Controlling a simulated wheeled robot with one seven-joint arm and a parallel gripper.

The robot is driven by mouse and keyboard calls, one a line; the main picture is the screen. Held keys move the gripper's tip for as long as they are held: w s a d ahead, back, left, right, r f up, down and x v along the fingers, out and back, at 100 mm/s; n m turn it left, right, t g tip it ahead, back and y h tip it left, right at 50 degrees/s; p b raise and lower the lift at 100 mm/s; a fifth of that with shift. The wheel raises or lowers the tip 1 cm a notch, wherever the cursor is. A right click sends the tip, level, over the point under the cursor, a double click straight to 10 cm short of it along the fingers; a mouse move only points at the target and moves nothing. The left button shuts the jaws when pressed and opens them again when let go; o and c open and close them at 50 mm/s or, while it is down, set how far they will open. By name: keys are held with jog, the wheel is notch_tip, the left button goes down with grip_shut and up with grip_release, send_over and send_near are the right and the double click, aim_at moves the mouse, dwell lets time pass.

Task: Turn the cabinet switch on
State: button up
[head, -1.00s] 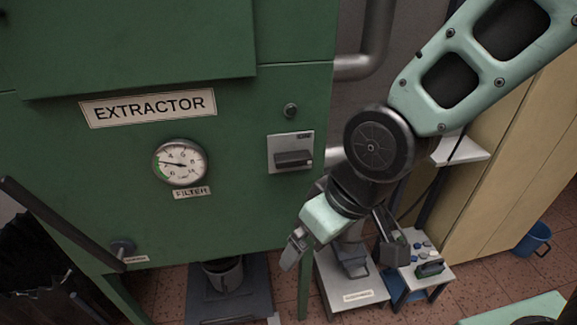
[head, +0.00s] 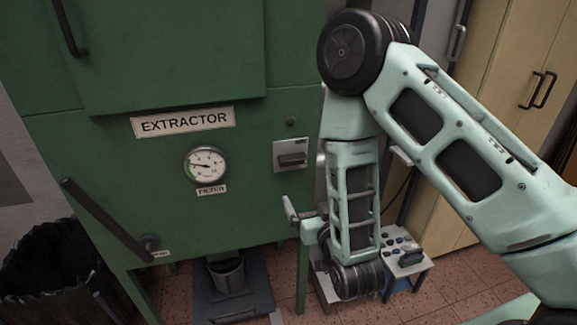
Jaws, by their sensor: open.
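The green extractor cabinet (head: 130,185) fills the left and middle of the head view. Its switch (head: 291,155) is a pale metal plate with a dark handle lying horizontally, on the right part of the front. The small marking on the plate is too small to read. My gripper (head: 291,211) is below the switch, apart from it in the picture. One pale finger shows, pointing left and up. The rest of the gripper is partly hidden by my arm, and it appears open and empty.
A pressure gauge (head: 205,165) sits left of the switch, below the EXTRACTOR sign (head: 183,122). A lever (head: 108,216) sticks out at lower left above a black bin (head: 45,265). A small table (head: 412,268) with small items stands right of my wrist, before cream cupboards (head: 490,110).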

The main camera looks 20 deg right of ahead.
aim_at(295, 163)
jog(key=w+b, duration=0.1)
jog(key=b, duration=0.8)
jog(key=shift+w+d+t+b, duration=0.15)
jog(key=shift+w+t+b, duration=0.15)
jog(key=shift+w, duration=0.1)
jog(key=shift+w+b, duration=0.1)
jog(key=shift+b, duration=0.5)
jog(key=w, duration=1.4)
jog(key=shift+w+r, duration=0.25)
jog(key=shift+w, duration=0.05)
jog(key=c, duration=1)
